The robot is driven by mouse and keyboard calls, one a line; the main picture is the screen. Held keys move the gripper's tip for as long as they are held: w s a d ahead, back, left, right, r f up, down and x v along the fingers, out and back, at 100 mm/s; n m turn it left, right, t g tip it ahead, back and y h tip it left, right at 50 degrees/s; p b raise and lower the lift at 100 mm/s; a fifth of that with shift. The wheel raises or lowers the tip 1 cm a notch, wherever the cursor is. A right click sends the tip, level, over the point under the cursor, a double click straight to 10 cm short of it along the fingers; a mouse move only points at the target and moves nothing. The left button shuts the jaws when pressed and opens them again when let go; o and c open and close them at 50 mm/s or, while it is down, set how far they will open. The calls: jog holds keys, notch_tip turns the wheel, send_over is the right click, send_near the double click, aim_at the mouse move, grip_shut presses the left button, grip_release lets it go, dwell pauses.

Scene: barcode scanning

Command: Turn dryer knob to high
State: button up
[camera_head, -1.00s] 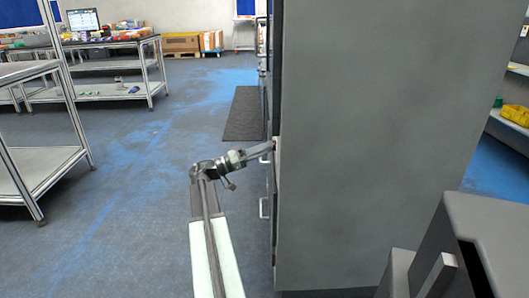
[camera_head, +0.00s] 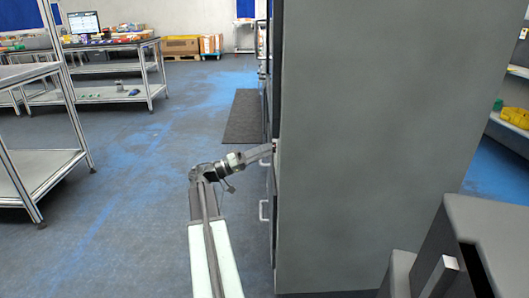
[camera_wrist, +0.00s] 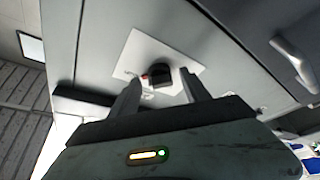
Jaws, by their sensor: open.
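The dryer knob (camera_wrist: 161,76) is a dark, round knob on a pale plate (camera_wrist: 145,50) on the grey cabinet front, near the middle of the wrist view. A small red mark sits at its left side. My gripper (camera_wrist: 160,92) is open, with one finger to the left of the knob and one to the right. The knob shows between the fingertips; whether they touch it I cannot tell. In the head view my gripper (camera_head: 270,150) reaches the front of the tall grey cabinet (camera_head: 380,140), and the knob is hidden there.
A handle (camera_wrist: 296,62) is on the cabinet at the right of the wrist view. Another handle (camera_head: 263,210) sticks out below my arm in the head view. A metal shelf rack (camera_head: 40,170) stands at left. The blue-grey floor between is clear.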

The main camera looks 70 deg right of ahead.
jog(key=b+v, duration=0.2)
jog(key=v, duration=0.5)
jog(key=shift+w+a, duration=0.15)
jog(key=shift+a, duration=0.05)
